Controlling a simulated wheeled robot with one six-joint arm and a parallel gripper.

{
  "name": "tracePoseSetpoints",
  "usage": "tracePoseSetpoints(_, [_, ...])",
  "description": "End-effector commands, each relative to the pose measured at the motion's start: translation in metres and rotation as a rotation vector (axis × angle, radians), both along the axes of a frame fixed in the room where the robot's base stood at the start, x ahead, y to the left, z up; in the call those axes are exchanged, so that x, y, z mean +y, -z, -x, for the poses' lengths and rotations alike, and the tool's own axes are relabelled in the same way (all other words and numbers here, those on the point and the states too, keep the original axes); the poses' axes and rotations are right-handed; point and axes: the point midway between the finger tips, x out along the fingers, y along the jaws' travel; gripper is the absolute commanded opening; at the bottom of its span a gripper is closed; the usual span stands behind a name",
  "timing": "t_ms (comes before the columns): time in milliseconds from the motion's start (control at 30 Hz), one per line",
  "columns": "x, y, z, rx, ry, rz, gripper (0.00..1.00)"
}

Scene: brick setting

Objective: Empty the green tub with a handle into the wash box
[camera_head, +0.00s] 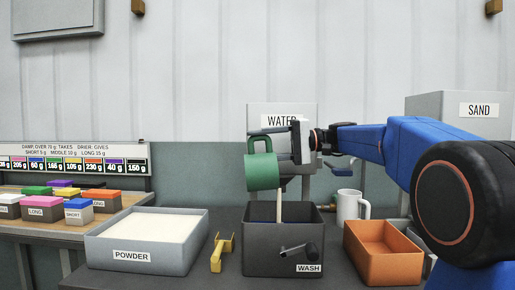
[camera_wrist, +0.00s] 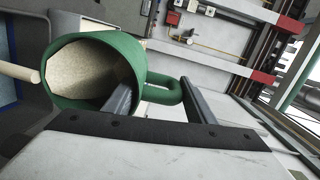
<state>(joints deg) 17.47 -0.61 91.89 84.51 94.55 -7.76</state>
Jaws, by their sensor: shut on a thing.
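The green tub with a handle (camera_head: 262,173) is tipped over above the dark grey wash box (camera_head: 262,262). In the wrist view the tub (camera_wrist: 132,50) shows pale, grainy material inside. A pale, straight stream (camera_head: 280,204) runs from the tub's rim down into the wash box; its start also shows in the wrist view (camera_wrist: 18,71). My gripper (camera_head: 285,152) is shut on the tub's handle, which lies between the two fingers in the wrist view (camera_wrist: 163,100). The bottom of the wash box is hidden behind its front wall.
A grey powder box (camera_head: 190,253) filled with white powder stands to the left, with a yellow bracket-like thing (camera_head: 221,252) beside it. A white mug (camera_head: 348,206) and an orange tray (camera_head: 383,270) stand to the right. Coloured blocks (camera_head: 43,208) lie at far left.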

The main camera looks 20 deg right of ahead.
Motion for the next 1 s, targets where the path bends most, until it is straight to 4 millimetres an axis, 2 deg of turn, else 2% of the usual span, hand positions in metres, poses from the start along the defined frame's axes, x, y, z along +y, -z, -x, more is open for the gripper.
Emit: tracePoseSetpoints(1000, [-0.019, -0.015, 0.004, -0.033, 0.001, -0.148, 0.18])
